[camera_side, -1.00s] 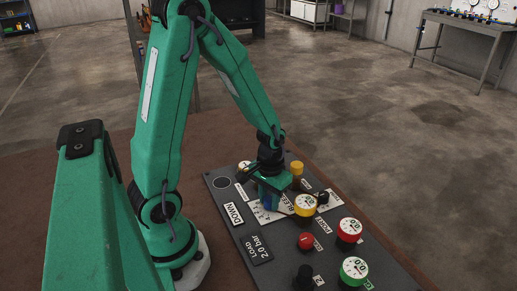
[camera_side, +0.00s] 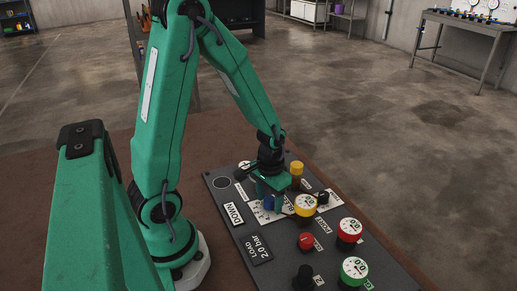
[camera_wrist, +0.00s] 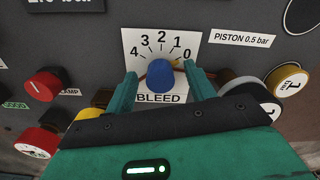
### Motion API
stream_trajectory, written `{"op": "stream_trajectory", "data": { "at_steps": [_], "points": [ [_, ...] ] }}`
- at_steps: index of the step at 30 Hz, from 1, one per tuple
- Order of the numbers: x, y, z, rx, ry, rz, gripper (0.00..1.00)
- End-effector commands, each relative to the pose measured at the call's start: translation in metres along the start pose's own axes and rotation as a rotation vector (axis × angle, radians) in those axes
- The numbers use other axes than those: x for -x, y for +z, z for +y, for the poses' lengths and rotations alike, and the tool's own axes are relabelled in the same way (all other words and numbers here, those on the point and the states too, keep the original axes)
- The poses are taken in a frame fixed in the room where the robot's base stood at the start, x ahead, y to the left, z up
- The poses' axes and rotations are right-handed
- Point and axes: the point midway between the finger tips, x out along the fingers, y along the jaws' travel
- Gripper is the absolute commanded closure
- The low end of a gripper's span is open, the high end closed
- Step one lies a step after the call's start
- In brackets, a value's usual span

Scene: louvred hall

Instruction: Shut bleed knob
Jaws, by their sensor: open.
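The blue bleed knob (camera_wrist: 160,75) sits on a white dial plate (camera_wrist: 137,38) marked 0 to 4 and BLEED. In the side view my gripper (camera_side: 268,184) is just above the blue knob (camera_side: 270,203), which is partly visible below the fingers.
The dark panel (camera_side: 225,195) also carries a yellow-rimmed gauge (camera_side: 306,205), a red knob (camera_side: 306,241), a red gauge (camera_side: 349,231), a green gauge (camera_side: 354,269) and a black knob (camera_side: 304,277). A yellow knob (camera_side: 297,168) stands close behind my gripper.

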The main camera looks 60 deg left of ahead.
Motion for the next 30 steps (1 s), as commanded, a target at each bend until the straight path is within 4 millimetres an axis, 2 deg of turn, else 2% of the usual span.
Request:
{"op": "stream_trajectory", "data": {
  "at_steps": [5,30],
  "points": [
    [0.004,0.0,0.0,0.001,0.0,0.002,0.46],
    [0.068,0.0,0.0,0.001,0.0,0.001,0.46]
  ]
}}
